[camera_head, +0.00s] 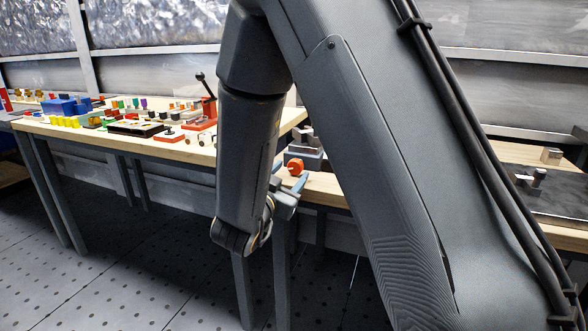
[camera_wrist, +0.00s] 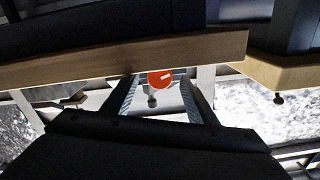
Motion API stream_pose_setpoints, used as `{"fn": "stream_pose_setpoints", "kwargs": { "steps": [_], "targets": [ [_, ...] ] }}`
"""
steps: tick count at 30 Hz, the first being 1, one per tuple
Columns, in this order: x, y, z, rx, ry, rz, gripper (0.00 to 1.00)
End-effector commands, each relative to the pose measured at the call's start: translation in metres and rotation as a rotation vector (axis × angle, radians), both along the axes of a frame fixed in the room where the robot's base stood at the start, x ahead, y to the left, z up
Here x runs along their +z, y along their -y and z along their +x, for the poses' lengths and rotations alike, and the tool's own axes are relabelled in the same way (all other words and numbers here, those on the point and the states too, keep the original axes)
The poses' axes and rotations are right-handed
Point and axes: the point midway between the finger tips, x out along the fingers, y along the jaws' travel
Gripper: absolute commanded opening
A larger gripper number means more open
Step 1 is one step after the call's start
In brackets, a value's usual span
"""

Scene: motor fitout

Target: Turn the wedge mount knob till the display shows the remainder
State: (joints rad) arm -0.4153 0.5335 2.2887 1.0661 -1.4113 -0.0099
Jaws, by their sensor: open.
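The orange-red round knob (camera_head: 295,167) sits on the front of a dark wedge mount (camera_head: 306,154) at the table's edge. My gripper (camera_head: 287,186) is open and close to the knob. In the wrist view its two fingers (camera_wrist: 158,84) appear on either side of the knob, with gaps to both. I cannot tell whether the fingertips reach around it in depth. No readable display shows in either view.
A wooden table (camera_head: 70,131) at the left holds many small coloured parts and a red lever press (camera_head: 208,108). Another bench at the right has a dark mat (camera_head: 560,199) with metal parts. My arm covers the middle of the head view. Perforated floor lies open in front.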

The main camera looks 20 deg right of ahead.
Motion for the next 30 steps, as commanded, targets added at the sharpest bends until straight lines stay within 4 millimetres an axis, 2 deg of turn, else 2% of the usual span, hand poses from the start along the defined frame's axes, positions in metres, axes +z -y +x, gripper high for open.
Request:
{"fn": "stream_pose_setpoints", "kwargs": {
  "steps": [4, 10, 22, 30],
  "targets": [
    [0.001, -0.015, -0.018, 0.004, 0.001, 0.001, 0.53],
    [0.001, -0.023, -0.031, 0.001, 0.002, 0.001, 0.53],
    [0.002, -0.023, -0.032, 0.000, -0.008, -0.013, 0.53],
    [0.010, -0.024, -0.029, -0.001, -0.120, -0.165, 0.53]
  ]
}}
